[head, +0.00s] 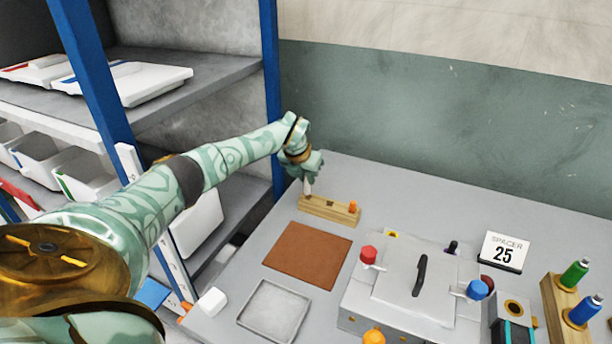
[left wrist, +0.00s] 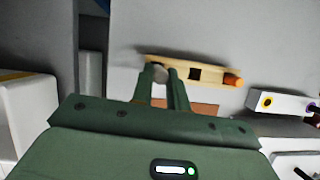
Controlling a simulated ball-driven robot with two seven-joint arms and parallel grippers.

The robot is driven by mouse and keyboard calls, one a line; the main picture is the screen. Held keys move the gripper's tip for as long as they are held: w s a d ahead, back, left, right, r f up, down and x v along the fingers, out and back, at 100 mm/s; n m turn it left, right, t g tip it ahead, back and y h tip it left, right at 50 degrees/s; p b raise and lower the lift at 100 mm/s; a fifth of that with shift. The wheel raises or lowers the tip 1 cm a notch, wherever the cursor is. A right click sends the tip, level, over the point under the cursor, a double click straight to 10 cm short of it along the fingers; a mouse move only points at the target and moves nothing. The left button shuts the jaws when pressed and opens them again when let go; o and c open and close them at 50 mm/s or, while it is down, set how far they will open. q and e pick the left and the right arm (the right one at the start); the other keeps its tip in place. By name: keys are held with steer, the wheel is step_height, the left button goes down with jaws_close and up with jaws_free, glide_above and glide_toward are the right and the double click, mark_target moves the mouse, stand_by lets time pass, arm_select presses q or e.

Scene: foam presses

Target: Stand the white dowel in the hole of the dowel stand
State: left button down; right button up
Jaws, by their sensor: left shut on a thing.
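The dowel stand (head: 329,210) is a pale wooden block near the back left of the table. It has an orange dowel (head: 352,206) at its right end and a dark square hole near its middle. My left gripper (head: 308,178) is over the stand's left end, shut on the white dowel (head: 307,190), which points down. The left wrist view shows the round end of the dowel between the fingers (left wrist: 160,85), over the left part of the stand (left wrist: 213,74). The dowel's lower end meets the block in the picture; I cannot tell whether it is inside a hole. My right gripper is not in view.
A brown mat (head: 307,255) and a grey tray (head: 274,311) lie in front of the stand. A grey press box (head: 412,290) with coloured knobs stands to the right. A blue-posted shelf (head: 271,80) is at left.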

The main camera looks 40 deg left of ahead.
mark_target(306, 189)
arm_select(q)
steer(key=shift+f+b, duration=0.35)
steer(key=shift+f, duration=0.25)
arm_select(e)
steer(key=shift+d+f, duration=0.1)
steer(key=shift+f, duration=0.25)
